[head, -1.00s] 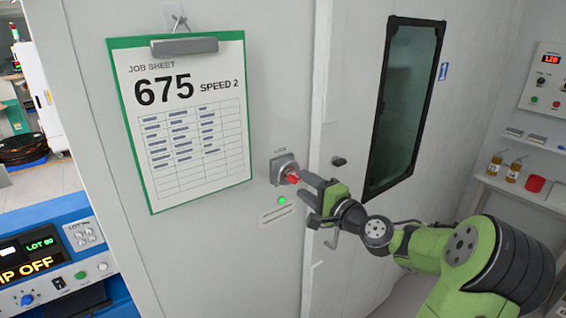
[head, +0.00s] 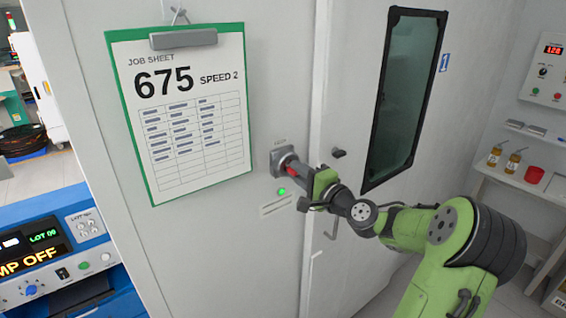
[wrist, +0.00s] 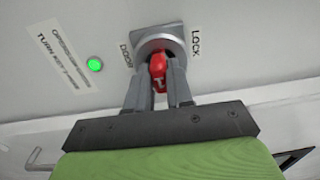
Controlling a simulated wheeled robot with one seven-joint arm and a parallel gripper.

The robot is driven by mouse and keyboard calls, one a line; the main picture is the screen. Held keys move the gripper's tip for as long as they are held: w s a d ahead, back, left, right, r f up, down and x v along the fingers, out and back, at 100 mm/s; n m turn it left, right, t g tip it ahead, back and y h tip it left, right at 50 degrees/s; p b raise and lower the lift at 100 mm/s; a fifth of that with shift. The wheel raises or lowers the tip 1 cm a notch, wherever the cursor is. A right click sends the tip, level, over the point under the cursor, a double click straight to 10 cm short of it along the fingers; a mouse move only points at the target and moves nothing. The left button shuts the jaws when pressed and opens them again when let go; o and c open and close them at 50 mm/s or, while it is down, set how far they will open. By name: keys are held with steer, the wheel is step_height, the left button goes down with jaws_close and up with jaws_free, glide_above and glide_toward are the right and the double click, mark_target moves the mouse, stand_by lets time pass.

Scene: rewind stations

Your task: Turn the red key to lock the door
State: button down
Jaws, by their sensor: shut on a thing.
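The red key (head: 291,169) sits in a round grey lock on a square metal plate (head: 277,156) on the white wall panel, left of the door (head: 350,230). In the wrist view the red key (wrist: 158,70) is between the two grey fingers of my gripper (wrist: 159,88), which is shut on it. My gripper (head: 296,172) also shows in the head view, reaching in from the right and covering part of the key. The labels "DOOR" and "LOCK" flank the lock plate (wrist: 165,38). A green light (wrist: 95,65) is lit beside it.
A job sheet clipboard (head: 190,178) hangs left of the lock. A dark knob (head: 338,153), a door handle (head: 331,232) and a dark window (head: 405,100) are at right. A shelf (head: 530,185) with bottles stands far right, a blue machine (head: 95,262) lower left.

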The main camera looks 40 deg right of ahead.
steer(key=shift+f+n+b, duration=0.1)
steer(key=shift+n+b, duration=1.9)
steer(key=shift+b, duration=0.3)
steer(key=shift+n+b, duration=1.2)
steer(key=shift+b, duration=0.05)
steer(key=shift+n+b, duration=1.5)
steer(key=shift+b, duration=0.15)
steer(key=shift+d+n+b, duration=0.1)
steer(key=shift+n+b, duration=1.7)
steer(key=shift+b, duration=0.05)
steer(key=shift+r, duration=0.2)
